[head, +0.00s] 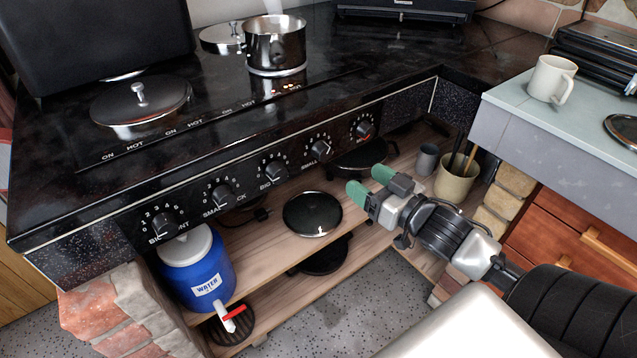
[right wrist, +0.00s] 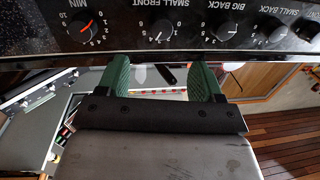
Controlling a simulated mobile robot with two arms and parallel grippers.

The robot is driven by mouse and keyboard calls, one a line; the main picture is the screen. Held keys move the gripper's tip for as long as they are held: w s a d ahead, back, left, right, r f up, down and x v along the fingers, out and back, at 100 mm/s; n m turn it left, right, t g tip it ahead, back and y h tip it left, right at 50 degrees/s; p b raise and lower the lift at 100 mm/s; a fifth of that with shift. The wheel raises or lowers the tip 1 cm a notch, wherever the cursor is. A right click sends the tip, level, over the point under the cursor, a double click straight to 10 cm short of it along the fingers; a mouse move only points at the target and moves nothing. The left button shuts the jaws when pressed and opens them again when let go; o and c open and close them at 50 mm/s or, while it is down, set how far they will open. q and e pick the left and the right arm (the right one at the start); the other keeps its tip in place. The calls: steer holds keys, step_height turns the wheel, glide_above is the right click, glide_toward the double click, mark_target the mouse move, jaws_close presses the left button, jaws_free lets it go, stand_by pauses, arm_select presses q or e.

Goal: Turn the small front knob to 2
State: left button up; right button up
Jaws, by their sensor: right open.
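The small front knob (head: 320,150) is a dark dial on the stove's front panel, fourth from the left in the head view. Only part of its label shows there. In the right wrist view the small front knob (right wrist: 162,35) appears upside down, under its label; I cannot read its setting surely. My right gripper (head: 370,184), with green fingertips, is open and empty, below and to the right of the knob and apart from it. In the right wrist view my right gripper (right wrist: 158,70) has its fingers on either side of the knob's line. My left gripper is not in view.
The timer knob (head: 364,128) and the big back knob (head: 275,172) flank it. A steaming pot (head: 275,45) stands on the hob. A wooden shelf (head: 262,238) below holds pans, a blue water jug (head: 195,275) and a utensil pot (head: 456,182). A mug (head: 551,79) stands at right.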

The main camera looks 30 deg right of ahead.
mark_target(327, 154)
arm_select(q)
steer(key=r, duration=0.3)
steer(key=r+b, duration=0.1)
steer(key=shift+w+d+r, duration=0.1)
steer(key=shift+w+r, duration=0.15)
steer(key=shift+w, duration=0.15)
arm_select(e)
steer(key=w, duration=0.3)
steer(key=w+a, duration=0.1)
steer(key=w, duration=0.3)
steer(key=w+a, duration=0.1)
steer(key=w, duration=0.2)
steer(key=shift+w+r, duration=0.1)
steer(key=shift+w, duration=0.2)
steer(key=c, duration=0.9)
